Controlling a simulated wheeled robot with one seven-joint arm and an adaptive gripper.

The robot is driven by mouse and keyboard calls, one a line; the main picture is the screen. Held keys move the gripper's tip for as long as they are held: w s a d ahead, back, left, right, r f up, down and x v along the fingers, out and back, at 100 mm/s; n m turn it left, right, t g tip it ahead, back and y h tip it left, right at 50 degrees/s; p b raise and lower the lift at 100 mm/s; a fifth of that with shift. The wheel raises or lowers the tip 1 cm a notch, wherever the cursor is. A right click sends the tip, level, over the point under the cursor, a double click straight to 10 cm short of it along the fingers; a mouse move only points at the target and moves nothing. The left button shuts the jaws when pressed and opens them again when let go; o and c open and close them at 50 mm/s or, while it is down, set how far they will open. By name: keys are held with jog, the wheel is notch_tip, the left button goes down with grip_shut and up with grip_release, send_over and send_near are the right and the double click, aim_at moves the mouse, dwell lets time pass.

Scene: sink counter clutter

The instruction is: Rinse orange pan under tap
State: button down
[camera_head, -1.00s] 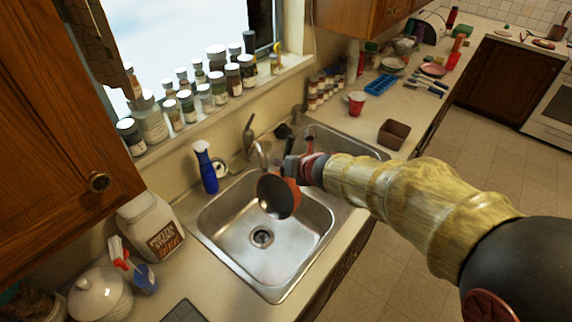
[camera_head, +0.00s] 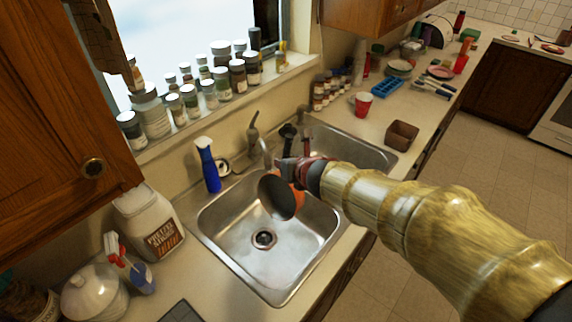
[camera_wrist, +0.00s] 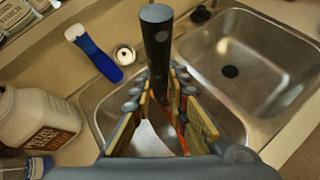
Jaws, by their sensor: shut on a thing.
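The orange pan (camera_head: 299,200) hangs over the left sink basin (camera_head: 240,240). It is steeply tilted, and its dark inside (camera_head: 277,198) faces left in the head view. My gripper (camera_head: 298,170) is shut on the pan. In the wrist view, my gripper (camera_wrist: 163,88) has its fingers around the pan's dark handle (camera_wrist: 157,45), which sticks up past the fingertips. Most of the pan is hidden there by the fingers. The tap (camera_head: 266,150) stands behind the basin, close to the pan's upper edge. I cannot tell whether water runs.
A large white jug (camera_head: 150,225) is on the left counter. The right basin (camera_head: 350,148) looks empty. A red cup (camera_head: 363,104) and a brown box (camera_head: 401,135) stand beyond it. Jars line the windowsill.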

jog(key=shift+s+a+n+t+h+b, duration=0.35)
jog(key=shift+s+a+b, duration=0.55)
jog(key=shift+b, duration=1.6)
jog(key=shift+s+a+t+b, duration=0.2)
jog(key=shift+t+b, duration=0.05)
jog(key=shift+b, duration=0.3)
jog(key=shift+s+a+b, duration=0.25)
jog(key=shift+b, duration=0.25)
